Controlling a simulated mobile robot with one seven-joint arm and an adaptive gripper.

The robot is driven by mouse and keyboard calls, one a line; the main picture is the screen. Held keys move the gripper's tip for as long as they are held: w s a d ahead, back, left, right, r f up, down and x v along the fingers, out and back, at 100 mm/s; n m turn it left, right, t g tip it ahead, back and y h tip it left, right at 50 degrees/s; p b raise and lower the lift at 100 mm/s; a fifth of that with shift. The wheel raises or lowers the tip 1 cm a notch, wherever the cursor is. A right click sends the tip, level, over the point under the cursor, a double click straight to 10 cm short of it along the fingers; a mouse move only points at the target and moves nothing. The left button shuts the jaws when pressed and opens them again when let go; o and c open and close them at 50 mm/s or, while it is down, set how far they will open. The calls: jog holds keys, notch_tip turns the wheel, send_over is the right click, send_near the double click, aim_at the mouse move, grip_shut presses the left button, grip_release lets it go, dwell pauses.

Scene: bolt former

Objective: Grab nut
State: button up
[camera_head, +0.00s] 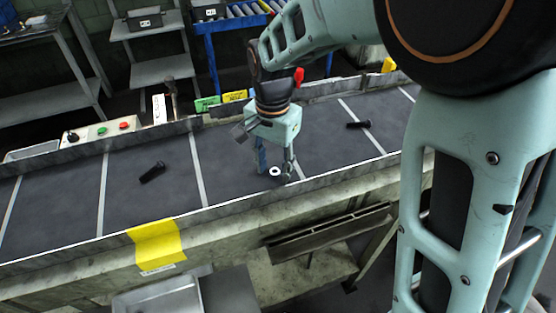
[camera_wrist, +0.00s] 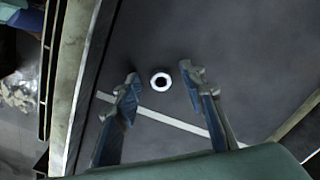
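The nut (camera_head: 275,171) is a small white ring with a dark hole, lying on the dark conveyor belt (camera_head: 230,160) near its front edge. In the wrist view the nut (camera_wrist: 160,81) lies between the two fingertips, with a gap to each finger. My gripper (camera_head: 275,174) points down over the belt around the nut. Its fingers are spread apart and hold nothing; they also show open in the wrist view (camera_wrist: 160,84). I cannot tell how high the fingertips are above the belt.
A dark bolt (camera_head: 153,172) lies on the belt to the left and another bolt (camera_head: 359,124) to the right. The belt's front rail (camera_head: 90,248) carries a yellow label (camera_head: 156,243). A control box (camera_head: 100,132) and a hammer (camera_head: 171,98) are at the far side.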

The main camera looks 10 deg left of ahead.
grip_shut()
jog(key=shift+r, duration=0.1)
